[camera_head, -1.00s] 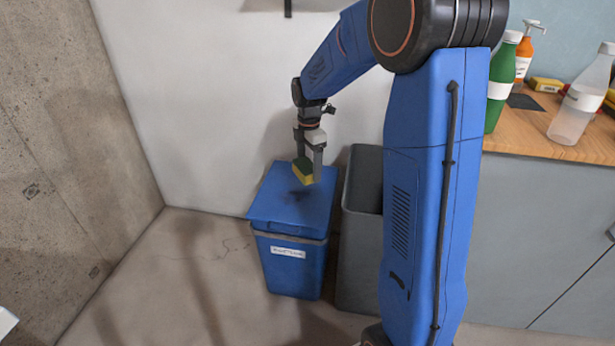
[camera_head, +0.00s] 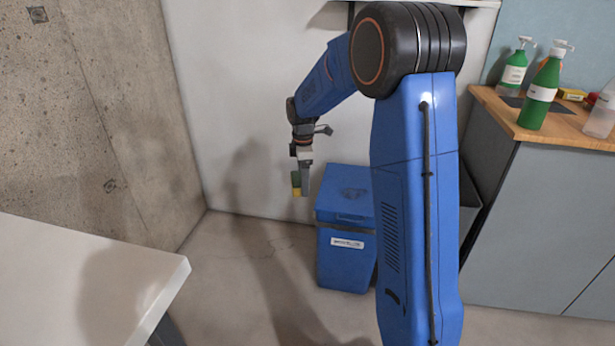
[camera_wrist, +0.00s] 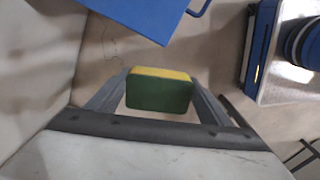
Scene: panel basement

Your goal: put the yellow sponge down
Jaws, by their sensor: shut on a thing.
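My gripper (camera_head: 300,190) is shut on the yellow sponge (camera_head: 296,188), which has a dark green side. In the wrist view the sponge (camera_wrist: 160,91) sits between the two fingers (camera_wrist: 160,98), its green face towards the camera. In the head view the gripper hangs in the air, just left of the blue lidded bin (camera_head: 345,245). In the wrist view the floor shows below the sponge, and the blue bin lid (camera_wrist: 140,15) lies at the upper edge, apart from the sponge.
A white table (camera_head: 80,280) stands at the lower left. A wooden counter (camera_head: 500,112) on grey cabinets is at the right, with green bottles (camera_head: 540,95), a clear bottle (camera_head: 601,118) and a yellow item (camera_head: 571,94). A concrete wall (camera_head: 90,110) is at the left. Open floor (camera_head: 250,260) lies between.

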